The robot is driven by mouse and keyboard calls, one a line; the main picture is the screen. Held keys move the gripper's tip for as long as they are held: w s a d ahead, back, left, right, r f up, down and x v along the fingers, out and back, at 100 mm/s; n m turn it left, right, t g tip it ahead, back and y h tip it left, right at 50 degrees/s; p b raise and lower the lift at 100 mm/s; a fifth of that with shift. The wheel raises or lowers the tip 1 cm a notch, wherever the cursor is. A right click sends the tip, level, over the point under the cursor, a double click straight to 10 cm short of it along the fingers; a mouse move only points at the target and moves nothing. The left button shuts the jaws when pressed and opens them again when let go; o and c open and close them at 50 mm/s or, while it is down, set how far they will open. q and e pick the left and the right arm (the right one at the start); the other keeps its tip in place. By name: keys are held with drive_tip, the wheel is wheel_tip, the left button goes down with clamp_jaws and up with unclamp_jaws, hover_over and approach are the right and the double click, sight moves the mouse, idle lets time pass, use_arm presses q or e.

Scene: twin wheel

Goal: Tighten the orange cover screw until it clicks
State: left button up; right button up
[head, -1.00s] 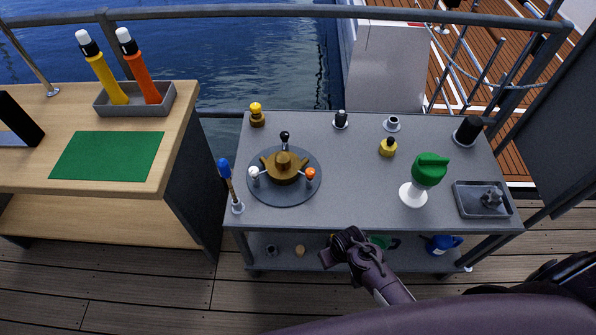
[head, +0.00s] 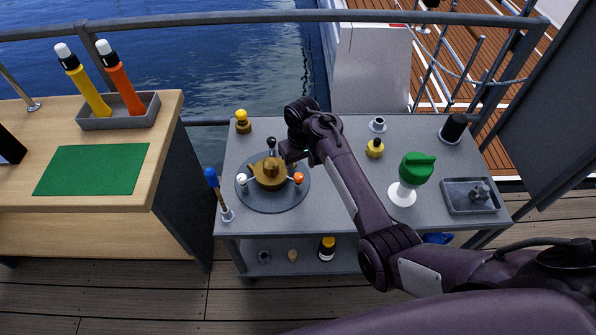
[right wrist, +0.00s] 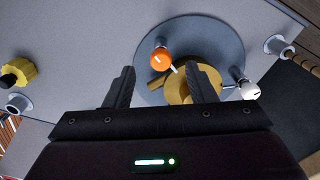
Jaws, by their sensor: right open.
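The orange cover screw (head: 299,178) sits at the right front of the brass winch-like body (head: 268,173), which stands on a round grey plate (head: 262,203). My right gripper (head: 288,156) is open and empty, above the plate just behind and beside the orange screw. In the right wrist view the orange screw (right wrist: 159,59) shows between and beyond the two open fingers (right wrist: 161,70), apart from them. A white-topped screw (head: 241,180) is at the left front and a black-topped one (head: 271,142) at the back. My left gripper is not in view.
A blue-handled tool (head: 213,180) stands at the table's left edge. A green-topped white item (head: 414,170), a yellow knob (head: 374,148) and a grey tray (head: 470,208) are on the right. My right arm hides the table's middle.

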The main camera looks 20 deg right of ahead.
sight(298, 175)
drive_tip(key=shift+w+a+r, duration=0.2)
drive_tip(key=shift+w+r, duration=0.6)
drive_tip(key=shift+r, duration=0.3)
wheel_tip(298, 175, down, 8)
drive_tip(key=shift+r+b, duration=0.2)
drive_tip(key=shift+b, duration=0.1)
drive_tip(key=c, duration=1)
